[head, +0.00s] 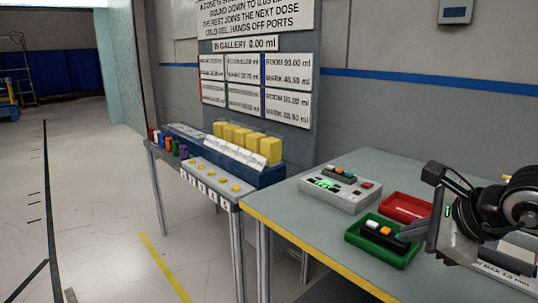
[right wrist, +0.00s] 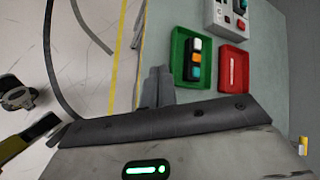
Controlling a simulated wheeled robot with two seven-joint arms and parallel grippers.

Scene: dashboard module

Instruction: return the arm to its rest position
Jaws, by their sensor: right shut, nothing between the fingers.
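My right arm comes in at the right edge of the head view. Its gripper (head: 408,231) is shut and empty, with its dark fingers low by the right side of the green tray (head: 357,238). The shut fingers also show in the right wrist view (right wrist: 158,84), beside the green tray (right wrist: 178,60) and apart from the module in it. That small dark module (right wrist: 194,60) has white, orange and teal parts and lies in the tray. My left gripper is not in view.
A red tray (head: 385,203) and a grey control box (head: 343,197) with a green light stand on the grey table (head: 290,210). A second table with yellow blocks (head: 247,141) stands further left against the wall. Open floor (head: 90,200) lies left.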

